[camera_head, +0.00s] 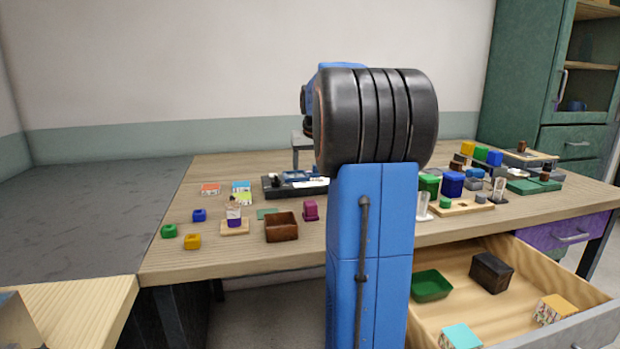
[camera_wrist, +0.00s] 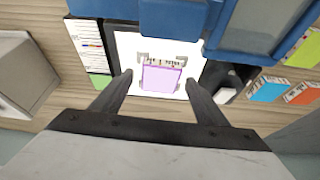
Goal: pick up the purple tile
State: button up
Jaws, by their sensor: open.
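The purple tile (camera_wrist: 160,79) is in the middle of the wrist view, pale purple and square, over a white surface (camera_wrist: 128,45). A small grey holder with dark marks (camera_wrist: 165,58) is at its far edge; I cannot tell whether the tile stands in it or lies before it. My gripper (camera_wrist: 158,80) is open, with one finger on each side of the tile and a gap to each. I cannot tell its height above the tile. In the head view my arm hides much of this spot, and I cannot make out the tile there.
Blue trays (camera_wrist: 260,25) border the white surface. A printed card (camera_wrist: 88,45) is at left; blue (camera_wrist: 268,90) and orange (camera_wrist: 303,93) cards are at right. In the head view a brown box (camera_head: 282,228) and purple block (camera_head: 311,210) stand nearby. An open drawer (camera_head: 470,270) juts out front right.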

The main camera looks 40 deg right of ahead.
jog(key=c, duration=1.2)
jog(key=shift+c, duration=0.2)
